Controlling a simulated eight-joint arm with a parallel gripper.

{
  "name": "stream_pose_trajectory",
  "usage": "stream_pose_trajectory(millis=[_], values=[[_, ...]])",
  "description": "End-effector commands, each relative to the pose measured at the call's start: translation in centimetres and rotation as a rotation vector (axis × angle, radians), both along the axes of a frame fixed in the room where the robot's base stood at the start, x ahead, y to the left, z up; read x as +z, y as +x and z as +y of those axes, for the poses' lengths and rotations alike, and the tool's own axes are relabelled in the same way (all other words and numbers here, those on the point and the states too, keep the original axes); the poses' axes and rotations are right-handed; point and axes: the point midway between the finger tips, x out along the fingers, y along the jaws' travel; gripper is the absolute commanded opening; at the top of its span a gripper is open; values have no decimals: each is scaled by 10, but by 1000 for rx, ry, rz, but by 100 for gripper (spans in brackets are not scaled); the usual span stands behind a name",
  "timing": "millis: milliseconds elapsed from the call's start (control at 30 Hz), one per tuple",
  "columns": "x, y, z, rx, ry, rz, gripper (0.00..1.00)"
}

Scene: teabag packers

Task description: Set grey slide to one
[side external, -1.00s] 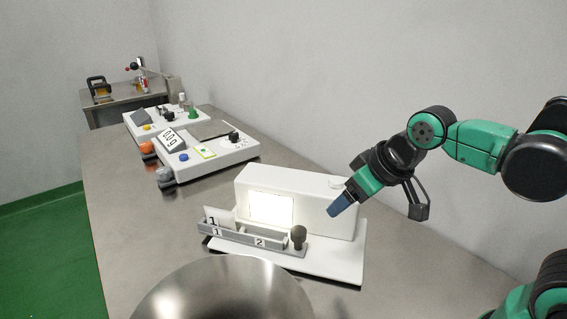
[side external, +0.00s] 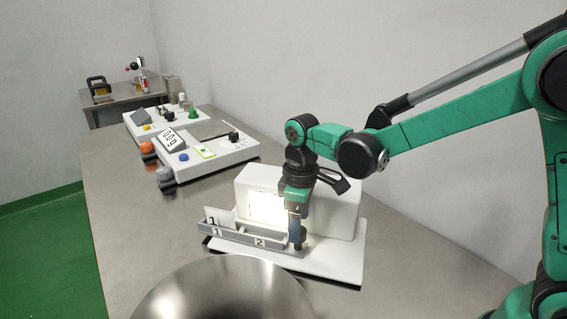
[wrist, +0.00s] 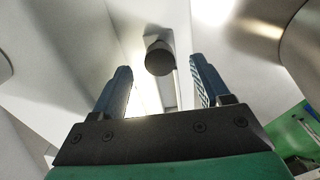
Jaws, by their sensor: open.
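The grey slide (side external: 233,236) is a long tray with compartments marked 1 and 2, at the front of a white box (side external: 335,209) with a lit window. A dark round knob (side external: 298,246) stands on the slide's right end. My gripper (side external: 296,228) points down at the knob, in front of the box's right part. In the wrist view the knob (wrist: 159,58) lies between the two blue fingers, a little beyond their tips, with a gap on each side. My gripper is open and empty. A card marked 1 stands at the slide's left end.
A round metal bowl or dish (side external: 222,292) is close in front of the slide. A white device with a 0.0 g display (side external: 172,141) and coloured knobs stands farther back left. The steel table (side external: 120,215) is bare on the left.

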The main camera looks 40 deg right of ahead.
Motion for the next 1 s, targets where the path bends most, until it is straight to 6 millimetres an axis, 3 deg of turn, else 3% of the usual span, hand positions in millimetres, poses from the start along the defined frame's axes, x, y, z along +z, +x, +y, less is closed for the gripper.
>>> stream_pose_trajectory(millis=[200, 533, 800, 1000], values=[[-24, 0, 0, -1, 0, -1, 69], [-28, 0, 0, -2, 0, -1, 69], [-28, 0, 0, -2, 0, -2, 0], [-28, 0, 0, -2, 0, -2, 0]])
